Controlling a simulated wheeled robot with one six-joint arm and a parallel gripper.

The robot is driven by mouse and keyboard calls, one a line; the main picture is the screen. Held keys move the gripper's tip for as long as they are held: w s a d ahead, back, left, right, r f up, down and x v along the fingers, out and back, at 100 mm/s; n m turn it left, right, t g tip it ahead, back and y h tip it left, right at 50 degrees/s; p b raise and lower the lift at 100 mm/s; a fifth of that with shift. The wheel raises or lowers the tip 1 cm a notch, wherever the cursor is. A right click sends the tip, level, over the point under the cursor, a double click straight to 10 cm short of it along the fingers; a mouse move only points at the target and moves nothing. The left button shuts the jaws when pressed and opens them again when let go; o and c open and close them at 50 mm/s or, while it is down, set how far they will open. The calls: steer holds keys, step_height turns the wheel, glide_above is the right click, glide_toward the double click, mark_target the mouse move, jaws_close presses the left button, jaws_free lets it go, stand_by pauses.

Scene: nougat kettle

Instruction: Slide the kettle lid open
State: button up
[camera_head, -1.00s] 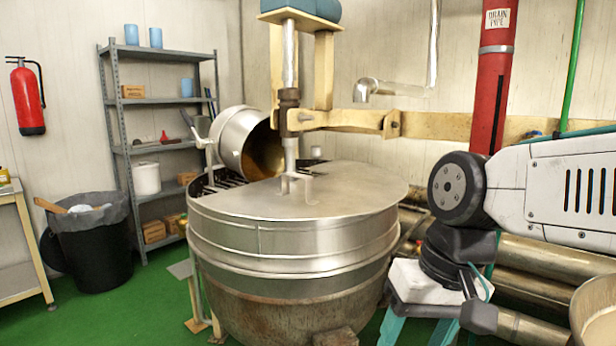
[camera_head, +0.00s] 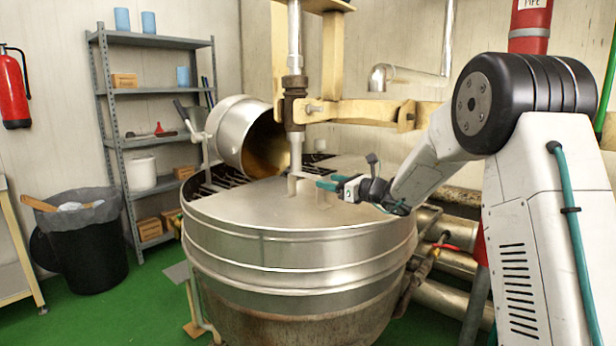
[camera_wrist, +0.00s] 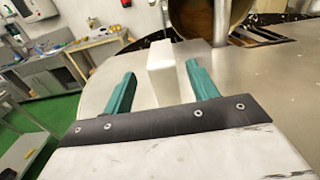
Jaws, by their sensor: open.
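The large steel kettle (camera_head: 300,265) stands in the middle of the head view. Its flat metal lid (camera_head: 250,215) covers most of the top, and a dark barred opening (camera_head: 210,180) shows at the back left. A pale upright handle (camera_head: 322,200) rises from the lid. My gripper (camera_head: 326,184) is over the lid from the right, with its teal fingers open. In the wrist view, the pale block-shaped handle (camera_wrist: 161,75) stands between the two spread fingers of my gripper (camera_wrist: 161,70). Contact with either finger cannot be made out.
A vertical mixer shaft (camera_head: 294,110) comes down behind the handle, close to my gripper. A tilted metal drum (camera_head: 237,135) stands at the opening. Pipes (camera_head: 455,295) run at the right. A shelf (camera_head: 115,120) and a black bin (camera_head: 90,245) stand left, with green floor between.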

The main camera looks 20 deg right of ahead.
mark_target(310, 176)
steer(key=x, duration=0.8)
steer(key=shift+w+a, duration=0.1)
steer(key=shift+w, duration=0.1)
jaws_close()
steer(key=v, duration=2.5)
steer(key=shift+s+d, duration=0.2)
steer(key=shift+s, duration=0.05)
